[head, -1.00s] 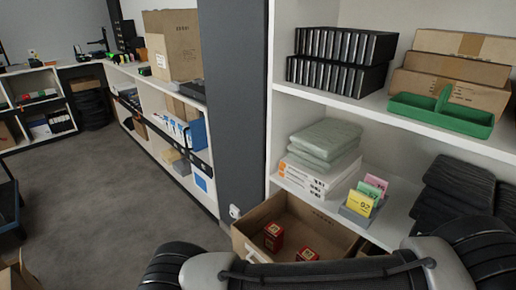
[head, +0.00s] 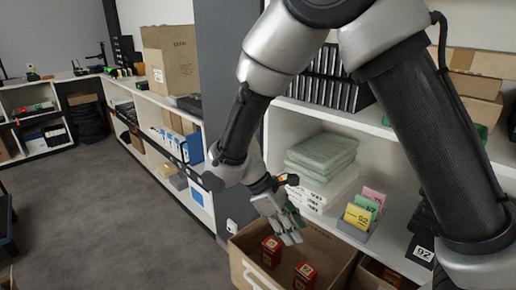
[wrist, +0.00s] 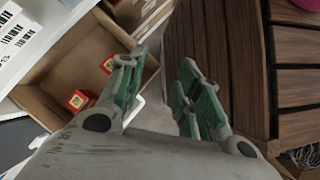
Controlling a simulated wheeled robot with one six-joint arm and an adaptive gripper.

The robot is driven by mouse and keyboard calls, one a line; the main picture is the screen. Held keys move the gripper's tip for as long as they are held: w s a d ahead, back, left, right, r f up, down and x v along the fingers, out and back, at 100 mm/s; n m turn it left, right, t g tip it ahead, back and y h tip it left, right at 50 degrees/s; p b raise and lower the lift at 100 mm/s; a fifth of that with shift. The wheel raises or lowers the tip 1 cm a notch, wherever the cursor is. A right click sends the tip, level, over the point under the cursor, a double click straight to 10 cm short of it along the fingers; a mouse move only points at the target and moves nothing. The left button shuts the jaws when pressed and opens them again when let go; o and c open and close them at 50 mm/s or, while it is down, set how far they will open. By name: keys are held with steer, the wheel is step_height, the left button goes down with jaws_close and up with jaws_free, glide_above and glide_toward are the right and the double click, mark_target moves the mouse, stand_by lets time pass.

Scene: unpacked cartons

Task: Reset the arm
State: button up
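My gripper (head: 284,222) hangs from my arm over the open cardboard carton in the head view. In the wrist view its two green-padded fingers (wrist: 158,95) stand apart with nothing between them. The carton (head: 333,266) holds two small red boxes, the left red box (head: 271,251) and the right red box (head: 305,275). Both red boxes lie below and apart from my fingers. The carton's inside also shows at the left of the wrist view (wrist: 50,92).
Shelving with green folded packs (head: 321,155), yellow and pink cards (head: 357,216) and black cases stands behind my arm. A low shelf row with a tall brown carton (head: 172,52) runs along the left. The grey floor (head: 90,210) is clear. Brown wooden slats (wrist: 225,60) show in the wrist view.

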steer(key=s+d+r+m+t+y, duration=0.3)
steer(key=d+r+m, duration=0.4)
steer(key=d+r, duration=0.4)
steer(key=s+d+r+m+t+y, duration=0.3)
steer(key=s+d+r+m, duration=0.2)
steer(key=d+r, duration=0.7)
steer(key=d+m, duration=0.2)
steer(key=d, duration=0.2)
steer(key=shift+s+d+r+m+y, duration=0.15)
steer(key=shift+d+r+m+y, duration=0.1)
steer(key=shift+d+m+y, duration=0.1)
